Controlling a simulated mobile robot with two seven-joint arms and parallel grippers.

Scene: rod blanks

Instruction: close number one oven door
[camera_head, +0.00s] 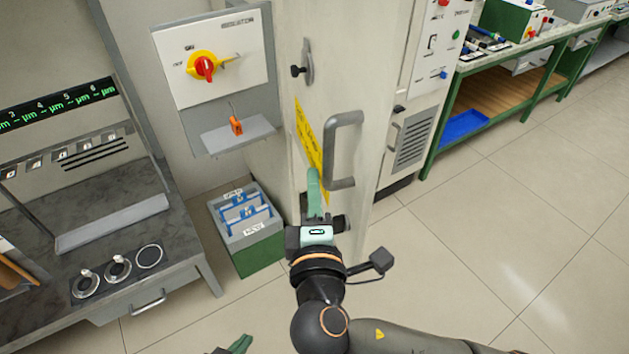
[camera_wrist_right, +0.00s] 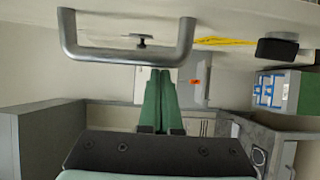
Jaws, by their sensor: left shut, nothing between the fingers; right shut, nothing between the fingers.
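A tall pale door (camera_head: 365,70) stands in the middle of the head view with a grey bar handle (camera_head: 341,150), a black knob and a yellow label. I see no number on it, and I cannot tell how far it stands open. My right gripper (camera_head: 313,175) is shut and empty, in front of the door just left of the handle's lower end. In the right wrist view its green fingers (camera_wrist_right: 160,75) are together, with the handle (camera_wrist_right: 125,53) across the top, apparently apart from them. My left gripper (camera_head: 240,343) shows only its green fingertips at the bottom edge.
An isolator panel (camera_head: 212,60) with a red and yellow switch is left of the door. Below it stands a grey and green bin (camera_head: 245,230). A gauge bench (camera_head: 90,235) is at the left. Tiled floor (camera_head: 480,250) is clear at the right.

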